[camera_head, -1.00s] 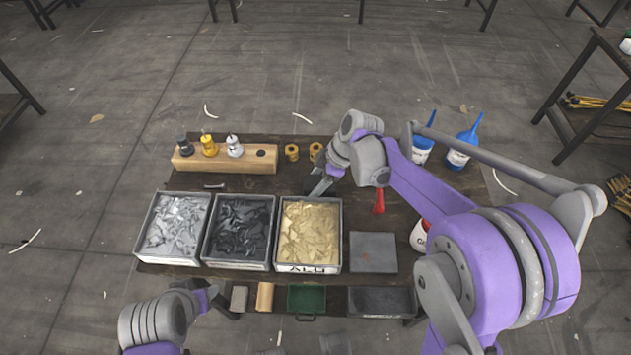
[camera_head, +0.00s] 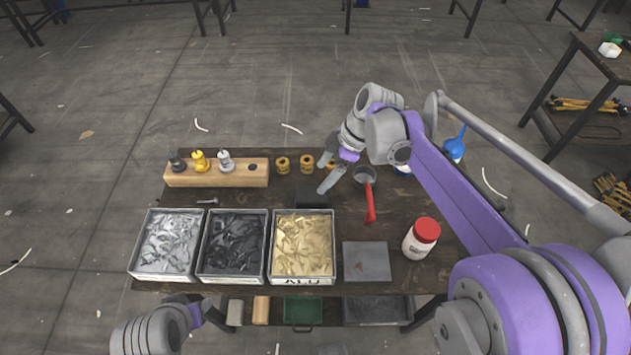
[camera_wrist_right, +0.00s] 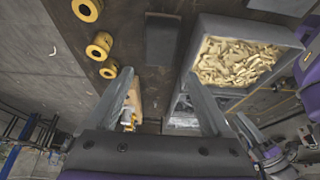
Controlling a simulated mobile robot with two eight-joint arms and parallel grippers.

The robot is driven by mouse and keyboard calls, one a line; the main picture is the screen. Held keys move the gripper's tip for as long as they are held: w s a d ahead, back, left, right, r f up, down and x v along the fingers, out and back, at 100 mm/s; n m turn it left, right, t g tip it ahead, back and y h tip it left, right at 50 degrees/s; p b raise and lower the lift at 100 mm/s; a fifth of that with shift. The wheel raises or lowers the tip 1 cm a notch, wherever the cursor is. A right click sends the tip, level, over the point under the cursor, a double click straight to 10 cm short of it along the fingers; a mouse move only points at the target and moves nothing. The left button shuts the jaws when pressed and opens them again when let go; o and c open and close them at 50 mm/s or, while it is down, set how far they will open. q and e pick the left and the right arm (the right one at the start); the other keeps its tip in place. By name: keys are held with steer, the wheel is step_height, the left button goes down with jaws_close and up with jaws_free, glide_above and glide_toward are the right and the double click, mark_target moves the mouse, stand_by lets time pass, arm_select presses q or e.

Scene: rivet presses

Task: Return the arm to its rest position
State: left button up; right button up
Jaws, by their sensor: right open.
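My right gripper (camera_head: 328,172) is open and empty above the back of the workbench (camera_head: 420,210). It hangs near the brass-coloured rings (camera_head: 283,165) and left of a small pan with a red handle (camera_head: 370,205). In the right wrist view my right gripper (camera_wrist_right: 165,100) shows two spread fingers with nothing between them. My left arm (camera_head: 150,330) shows at the lower left in front of the bench, and its fingertips are not clear.
Bins of silver, black and gold pieces (camera_head: 303,281) stand at the front left. Behind them is a wooden block (camera_head: 215,180) with several knobbed tools. A red-lidded jar (camera_head: 421,238), grey plate (camera_head: 366,262) and blue bottle (camera_head: 454,148) are to the right.

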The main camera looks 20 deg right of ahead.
steer(key=shift+v, duration=0.85)
steer(key=shift+s, duration=0.1)
steer(key=s+f+m+t+h+p, duration=0.2)
steer(key=s+m+t+h+p, duration=0.2)
steer(key=s+m, duration=1)
steer(key=s+d, duration=0.1)
steer(key=s, duration=0.4)
steer(key=shift+s+m+h, duration=0.25)
steer(key=shift+m+h, duration=0.15)
steer(key=shift+o, duration=0.3)
steer(key=shift+w+a, duration=0.1)
